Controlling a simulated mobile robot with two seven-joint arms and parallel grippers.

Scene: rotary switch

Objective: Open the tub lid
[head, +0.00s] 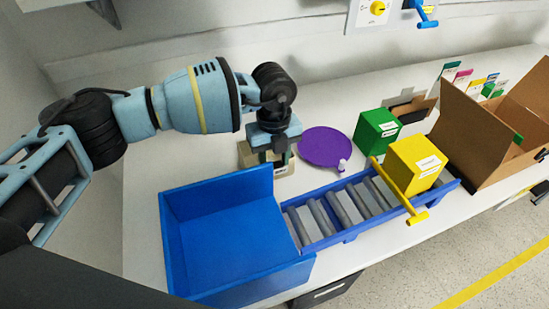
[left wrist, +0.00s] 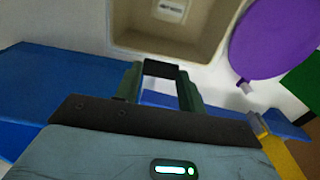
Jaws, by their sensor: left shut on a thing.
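A beige tub (head: 284,167) with a raised rim stands on the white table, partly hidden behind my left gripper (head: 266,157). In the left wrist view the tub (left wrist: 207,42) shows a recessed inside with a white label. I cannot tell a separate lid on it. My left gripper (left wrist: 160,75) points down at the tub's near edge, its fingers shut on a small dark piece (left wrist: 160,69). Whether this piece belongs to the lid is unclear. My right gripper is not in view.
A purple disc (head: 325,146) lies right of the tub. A blue bin (head: 225,235) stands in front, beside a roller conveyor (head: 345,208) with a yellow box (head: 415,165). A green box (head: 376,132) and an open cardboard box (head: 475,135) stand further right.

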